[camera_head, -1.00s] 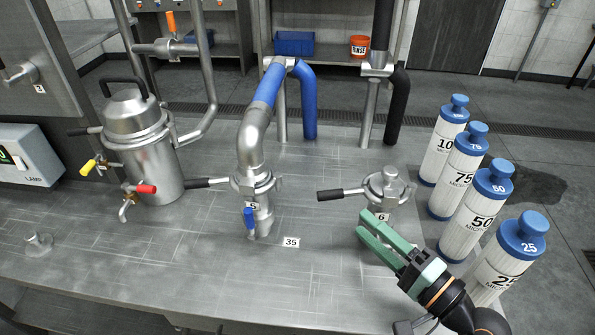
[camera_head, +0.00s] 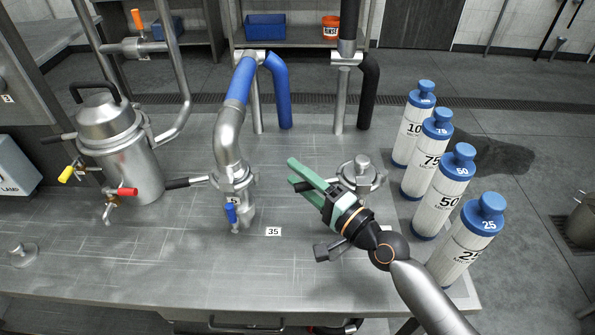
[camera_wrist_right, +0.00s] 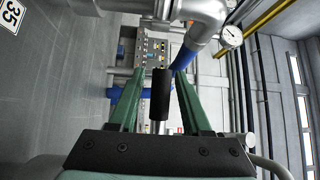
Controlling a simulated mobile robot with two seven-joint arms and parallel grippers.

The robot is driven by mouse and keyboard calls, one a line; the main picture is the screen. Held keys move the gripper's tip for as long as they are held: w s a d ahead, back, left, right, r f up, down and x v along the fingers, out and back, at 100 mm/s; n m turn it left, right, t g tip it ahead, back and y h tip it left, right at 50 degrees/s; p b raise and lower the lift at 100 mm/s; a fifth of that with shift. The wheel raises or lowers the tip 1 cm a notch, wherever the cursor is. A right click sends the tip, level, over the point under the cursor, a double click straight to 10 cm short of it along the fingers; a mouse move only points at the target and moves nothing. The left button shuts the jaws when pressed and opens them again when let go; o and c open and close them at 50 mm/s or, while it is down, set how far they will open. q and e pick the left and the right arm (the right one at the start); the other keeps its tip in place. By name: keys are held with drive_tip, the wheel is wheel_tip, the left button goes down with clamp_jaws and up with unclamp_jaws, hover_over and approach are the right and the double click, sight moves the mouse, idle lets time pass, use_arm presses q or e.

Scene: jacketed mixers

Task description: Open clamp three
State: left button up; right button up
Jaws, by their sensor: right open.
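My right gripper (camera_head: 297,172) is open in the head view, pointing left beside the tagged clamp fitting (camera_head: 360,176) on the right of the bench. In the right wrist view, a black handle (camera_wrist_right: 160,95) lies between its two open green fingers (camera_wrist_right: 127,92), with space on both sides. The handle appears to belong to that right fitting, whose handle is mostly hidden behind my gripper in the head view. A second clamp (camera_head: 232,178), with black handle (camera_head: 190,182), sits on the middle pipe. I cannot make out a tag reading three. My left gripper is not in view.
Filter cartridges (camera_head: 440,195) stand at the bench's right side, close to my right arm. A jacketed metal vessel (camera_head: 128,170) stands at the left. A blue-sleeved pipe (camera_head: 238,85) rises in the middle. The bench front around the 35 label (camera_head: 273,231) is mostly clear.

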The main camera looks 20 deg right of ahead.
drive_tip(key=shift+w+a, duration=0.15)
drive_tip(key=shift+w, duration=0.1)
clamp_jaws()
idle(1.4)
